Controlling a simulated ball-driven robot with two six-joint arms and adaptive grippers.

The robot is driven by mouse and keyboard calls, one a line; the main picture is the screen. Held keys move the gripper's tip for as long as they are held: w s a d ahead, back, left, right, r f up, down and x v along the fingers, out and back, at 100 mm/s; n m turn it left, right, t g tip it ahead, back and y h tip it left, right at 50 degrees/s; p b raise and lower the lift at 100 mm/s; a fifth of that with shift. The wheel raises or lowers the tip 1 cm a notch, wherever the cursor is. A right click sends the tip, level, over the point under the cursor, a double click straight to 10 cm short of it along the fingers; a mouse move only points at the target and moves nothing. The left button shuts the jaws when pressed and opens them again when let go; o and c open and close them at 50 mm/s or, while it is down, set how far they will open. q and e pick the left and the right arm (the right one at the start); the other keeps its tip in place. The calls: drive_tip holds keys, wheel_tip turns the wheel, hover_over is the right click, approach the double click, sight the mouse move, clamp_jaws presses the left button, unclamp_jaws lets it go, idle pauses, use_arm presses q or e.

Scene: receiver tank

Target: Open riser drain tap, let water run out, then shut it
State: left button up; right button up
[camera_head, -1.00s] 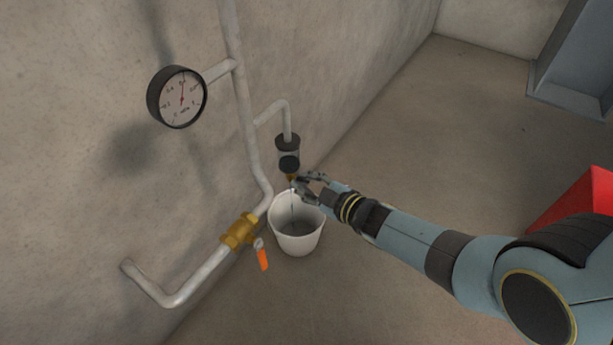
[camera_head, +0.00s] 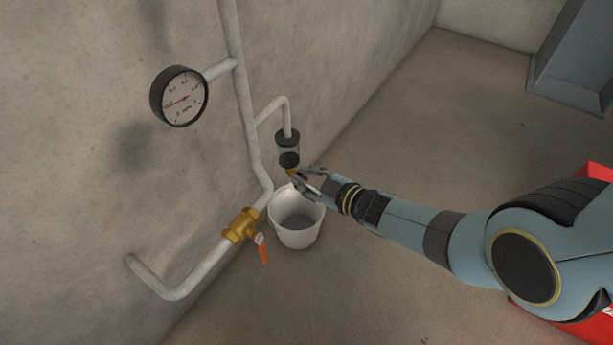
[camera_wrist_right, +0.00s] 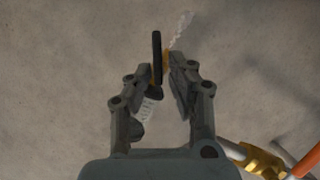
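The drain tap (camera_head: 292,173) is a small brass fitting below a dark-capped clear cup (camera_head: 288,150) on the riser's side branch. A white bucket (camera_head: 297,234) stands under it with grey liquid inside. My right gripper (camera_head: 302,181) is at the tap, above the bucket rim. In the right wrist view, its fingers (camera_wrist_right: 164,76) stand on either side of the tap's black handle (camera_wrist_right: 157,50) and a bit of brass; whether they clamp it I cannot tell. A pale, rippled, translucent strip (camera_wrist_right: 181,28) shows beyond. My left gripper is out of view.
A round gauge (camera_head: 179,97) sits on the riser pipe (camera_head: 243,100), its needle pointing lower left. A brass valve (camera_head: 240,227) with an orange lever (camera_head: 263,250) is on the lower pipe. A red object (camera_head: 600,172) is at right. Open floor surrounds the bucket.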

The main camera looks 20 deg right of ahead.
drive_tip(key=v, duration=1.2)
